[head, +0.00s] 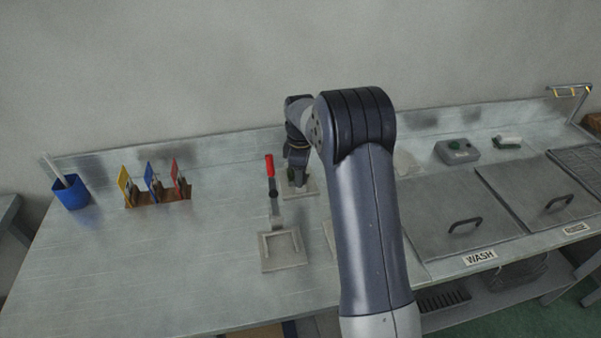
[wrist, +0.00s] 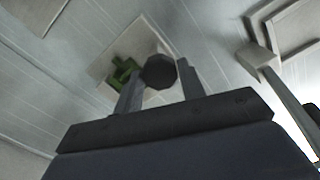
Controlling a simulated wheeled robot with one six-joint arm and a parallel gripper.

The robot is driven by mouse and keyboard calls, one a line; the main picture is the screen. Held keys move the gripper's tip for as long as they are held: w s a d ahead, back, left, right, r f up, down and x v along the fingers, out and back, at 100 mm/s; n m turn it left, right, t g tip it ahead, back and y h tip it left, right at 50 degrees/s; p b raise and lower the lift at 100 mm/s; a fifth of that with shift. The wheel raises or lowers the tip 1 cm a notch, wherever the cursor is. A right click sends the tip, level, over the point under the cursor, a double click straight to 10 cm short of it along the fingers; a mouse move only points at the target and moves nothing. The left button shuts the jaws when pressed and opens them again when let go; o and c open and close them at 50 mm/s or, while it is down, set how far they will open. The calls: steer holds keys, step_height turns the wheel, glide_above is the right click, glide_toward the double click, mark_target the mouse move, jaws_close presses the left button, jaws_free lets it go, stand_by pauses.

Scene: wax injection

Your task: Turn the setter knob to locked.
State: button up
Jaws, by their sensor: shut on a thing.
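The setter knob (wrist: 160,72) is a dark, many-sided knob between the two fingers of my gripper (wrist: 160,88) in the wrist view. The gripper is shut on it. A green piece (wrist: 123,72) sits beside the knob, above a pale square plate (wrist: 112,50). In the head view my gripper (head: 298,170) points down over this plate (head: 311,188), behind my arm's near link. The knob is mostly hidden there, and I cannot read its setting.
A red-handled toggle clamp (head: 270,168) stands close left of my gripper, on a pale fixture plate (head: 267,264). A rack with coloured flags (head: 160,197) and a blue cup (head: 72,193) are at left. A grey button box (head: 457,151) and lidded basins (head: 460,215) are at right.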

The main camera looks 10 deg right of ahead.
steer(key=shift+c, duration=0.9)
steer(key=shift+m, duration=0.3)
steer(key=m, duration=1.3)
steer(key=shift+m, duration=2.2)
